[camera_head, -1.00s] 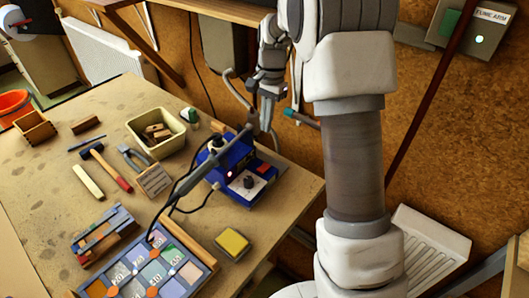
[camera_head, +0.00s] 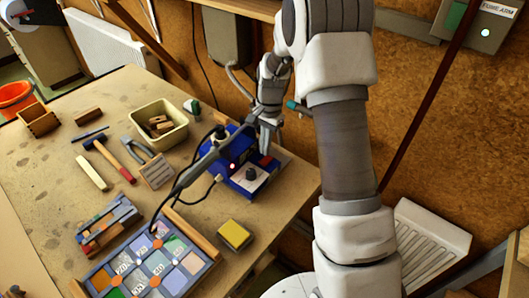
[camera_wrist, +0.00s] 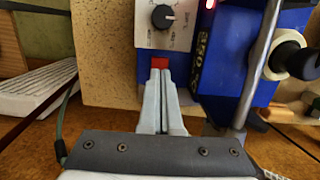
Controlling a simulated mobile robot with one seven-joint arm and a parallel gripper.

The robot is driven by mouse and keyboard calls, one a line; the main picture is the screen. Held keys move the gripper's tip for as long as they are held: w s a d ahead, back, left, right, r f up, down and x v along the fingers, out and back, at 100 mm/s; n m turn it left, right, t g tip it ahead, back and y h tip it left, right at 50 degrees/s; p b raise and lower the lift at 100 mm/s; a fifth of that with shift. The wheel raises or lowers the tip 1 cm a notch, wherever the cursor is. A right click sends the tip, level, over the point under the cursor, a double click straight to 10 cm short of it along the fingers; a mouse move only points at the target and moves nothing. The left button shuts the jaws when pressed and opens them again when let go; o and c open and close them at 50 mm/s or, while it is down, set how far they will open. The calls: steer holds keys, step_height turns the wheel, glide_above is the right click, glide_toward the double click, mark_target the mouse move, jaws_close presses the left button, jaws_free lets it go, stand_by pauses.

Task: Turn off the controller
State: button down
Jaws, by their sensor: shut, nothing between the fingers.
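The controller is a blue box (camera_head: 232,158) near the right edge of the bench, with a white front plate bearing a black dial (camera_head: 251,174). A red light (camera_head: 232,166) glows on it. It also has a red switch (camera_head: 265,161), which shows in the wrist view (camera_wrist: 159,62) right at my fingertips. My gripper (camera_head: 266,151) is shut and empty, its fingers pointing at the red switch. In the wrist view the closed fingertips (camera_wrist: 161,72) overlap the switch's lower edge. I cannot tell whether they touch it.
A soldering-iron stand and cable (camera_head: 198,165) rise beside the controller. A yellow sponge (camera_head: 234,234) and the leaded glass panel (camera_head: 150,262) lie in front. A cream bin (camera_head: 158,130), hammer (camera_head: 108,158) and pliers (camera_head: 136,147) are to the left.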

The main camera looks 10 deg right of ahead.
mark_target(264, 161)
steer(key=shift+s+a+f, duration=0.1)
steer(key=shift+a+f, duration=0.05)
steer(key=shift+f, duration=1.35)
steer(key=shift+a+f+b, duration=0.1)
steer(key=shift+f+b, duration=0.2)
steer(key=shift+f, duration=0.05)
steer(key=shift+s+r, duration=0.1)
steer(key=shift+r, duration=0.05)
steer(key=shift+w+d+r, duration=0.1)
steer(key=shift+w+d, duration=0.45)
steer(key=shift+d, duration=0.2)
steer(key=shift+r, duration=0.1)
